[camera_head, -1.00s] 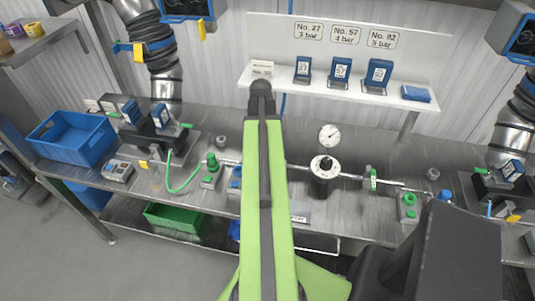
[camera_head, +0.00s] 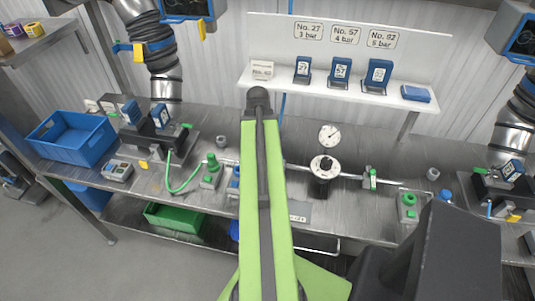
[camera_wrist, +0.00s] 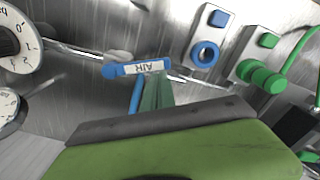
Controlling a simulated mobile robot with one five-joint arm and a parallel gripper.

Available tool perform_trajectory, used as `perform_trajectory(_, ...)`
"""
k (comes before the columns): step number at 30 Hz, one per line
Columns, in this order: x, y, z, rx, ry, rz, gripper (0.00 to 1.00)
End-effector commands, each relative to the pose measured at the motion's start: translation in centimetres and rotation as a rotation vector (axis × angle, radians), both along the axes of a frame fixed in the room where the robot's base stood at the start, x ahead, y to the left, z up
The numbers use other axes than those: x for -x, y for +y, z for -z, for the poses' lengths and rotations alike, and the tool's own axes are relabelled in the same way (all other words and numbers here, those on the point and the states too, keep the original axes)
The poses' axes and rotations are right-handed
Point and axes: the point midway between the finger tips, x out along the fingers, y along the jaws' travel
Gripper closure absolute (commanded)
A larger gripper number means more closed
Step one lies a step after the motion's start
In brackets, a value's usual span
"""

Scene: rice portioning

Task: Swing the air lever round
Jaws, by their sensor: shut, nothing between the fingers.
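The blue air lever (camera_wrist: 140,68) with its white AIR label shows upside down near the middle of the wrist view. It lies roughly along the thin metal pipe (camera_wrist: 195,80). My gripper (camera_wrist: 154,80) is shut and empty, its narrow greenish fingers reaching up to the lever's lower edge. The tips are at or very near the lever; I cannot tell if they touch. In the head view my arm hides the lever and the gripper.
A dial knob (camera_head: 325,168) and a gauge (camera_head: 329,135) stand right of my arm. A green lever (camera_head: 372,179) sits further right on the pipe. In the wrist view, a blue button station (camera_wrist: 207,38) and a green valve block (camera_wrist: 260,73) are right of the air lever.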

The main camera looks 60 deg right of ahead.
Motion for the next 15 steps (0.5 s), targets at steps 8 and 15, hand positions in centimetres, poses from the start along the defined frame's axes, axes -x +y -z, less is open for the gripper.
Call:
perform_trajectory(8,-0.1,-0.1,-0.8,0.0,0.0,0.0,1.0)
perform_trajectory(15,-0.5,-0.5,-4.2,0.0,0.0,0.0,1.0)
